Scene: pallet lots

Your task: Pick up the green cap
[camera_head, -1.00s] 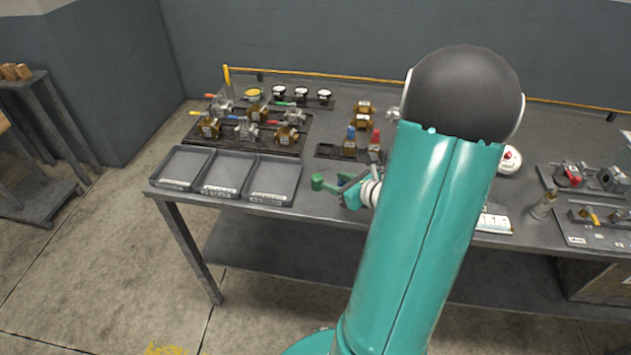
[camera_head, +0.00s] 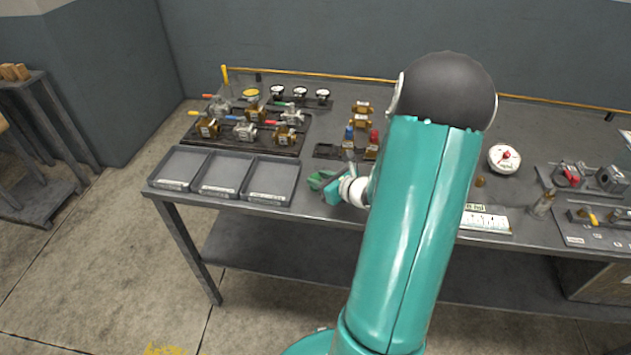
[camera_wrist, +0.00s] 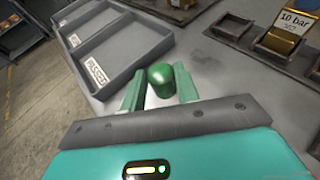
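The green cap (camera_wrist: 161,80) is a small rounded green piece on the grey table, between the two green fingers of my gripper (camera_wrist: 160,72) in the wrist view. The fingers are apart, one to its left and one to its right. I cannot tell whether the right finger touches it. In the head view my gripper (camera_head: 326,183) is low over the table, just right of the trays. There the cap and fingers blend together and the cap cannot be made out clearly.
Three grey trays (camera_head: 247,196) stand left of my gripper at the table's front edge. Valves on a dark board (camera_head: 272,147) are behind them. Blue and red-topped brass parts (camera_head: 349,146) stand just behind my gripper.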

